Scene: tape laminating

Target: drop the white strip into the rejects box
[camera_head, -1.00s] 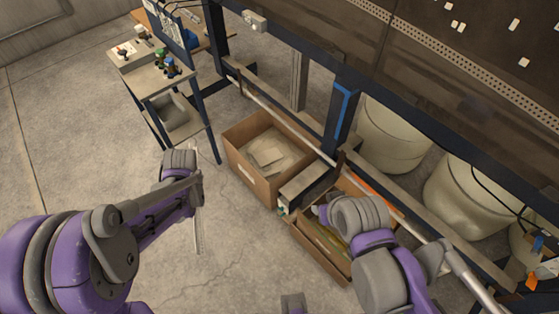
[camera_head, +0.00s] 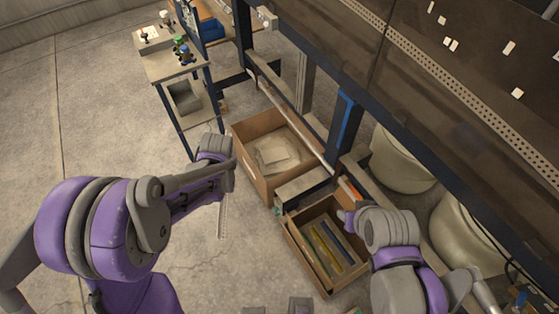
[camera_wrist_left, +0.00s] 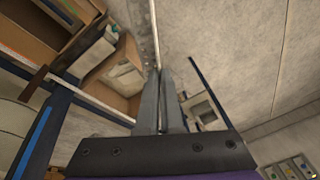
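My left gripper (camera_wrist_left: 163,88) has its two fingers closed around a thin, pale strip. This white strip (camera_wrist_left: 147,38) runs out past the fingertips; in the head view it hangs down (camera_head: 223,212) over bare floor, left of the boxes. The far cardboard box (camera_head: 262,182) is open and holds pale sheets; it also shows in the left wrist view (camera_wrist_left: 92,84). The nearer open cardboard box (camera_head: 313,277) holds long yellowish and dark strips. I can read no label telling which is the rejects box. My right arm is beside the nearer box; its fingers are not clear.
A grey box-shaped thing (camera_head: 303,187) stands between the cardboard boxes. A dark frame with a blue-marked post (camera_head: 343,118) and a rail runs behind them. Large pale drums (camera_head: 400,160) stand right. A small table (camera_head: 165,67) stands back left. Left floor is open.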

